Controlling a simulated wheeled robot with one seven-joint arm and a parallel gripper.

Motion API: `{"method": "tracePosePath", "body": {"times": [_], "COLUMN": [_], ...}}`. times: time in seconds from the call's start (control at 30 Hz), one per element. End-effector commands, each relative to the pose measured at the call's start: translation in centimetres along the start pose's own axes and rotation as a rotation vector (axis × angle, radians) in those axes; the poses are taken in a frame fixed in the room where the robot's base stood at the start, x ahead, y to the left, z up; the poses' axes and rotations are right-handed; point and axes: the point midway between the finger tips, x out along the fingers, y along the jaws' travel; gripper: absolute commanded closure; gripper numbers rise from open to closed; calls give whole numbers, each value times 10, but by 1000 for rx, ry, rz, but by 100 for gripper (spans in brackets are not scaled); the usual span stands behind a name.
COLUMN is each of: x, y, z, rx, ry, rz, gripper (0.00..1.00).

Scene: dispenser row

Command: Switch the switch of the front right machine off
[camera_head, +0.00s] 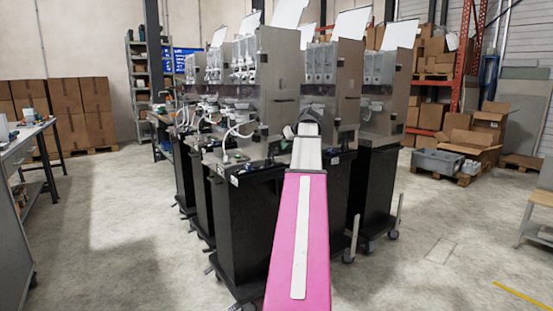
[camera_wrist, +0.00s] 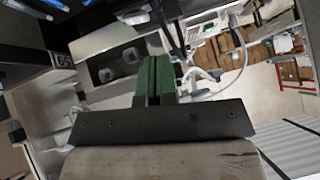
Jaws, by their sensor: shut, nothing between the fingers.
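Dispenser machines stand in a row on black cabinets in the head view. The nearest machine (camera_head: 277,75) has a tall metal housing, and its black cabinet (camera_head: 238,225) stands below. My gripper (camera_head: 309,122) is at the end of my raised arm, in front of the machines' right side. In the wrist view its green fingers (camera_wrist: 153,78) are together with nothing between them. Beyond them is a light metal panel (camera_wrist: 98,45) with two dark round-cornered fittings (camera_wrist: 118,65). I cannot tell whether either is the switch, or its position. The fingertips' contact with the panel is unclear.
More machines (camera_head: 333,78) stand just right of and behind the arm. A dark edge with a label (camera_wrist: 65,60) is close by on the left in the wrist view. A thin hose (camera_wrist: 240,50) hangs at right. Open floor (camera_head: 440,230) lies right of the cabinets.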

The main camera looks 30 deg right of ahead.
Motion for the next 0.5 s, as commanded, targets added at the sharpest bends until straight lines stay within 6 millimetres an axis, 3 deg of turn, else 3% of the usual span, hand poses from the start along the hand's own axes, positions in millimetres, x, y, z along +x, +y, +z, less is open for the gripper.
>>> {"method": "tracePosePath", "body": {"times": [0.1,0.2,0.5], "x": [-25,-35,-39], "y": [13,17,19], "z": [-13,-17,-18], "rx": [-14,-21,-25], "ry": [29,41,45], "rz": [6,8,8], "gripper": [100,100,100]}}
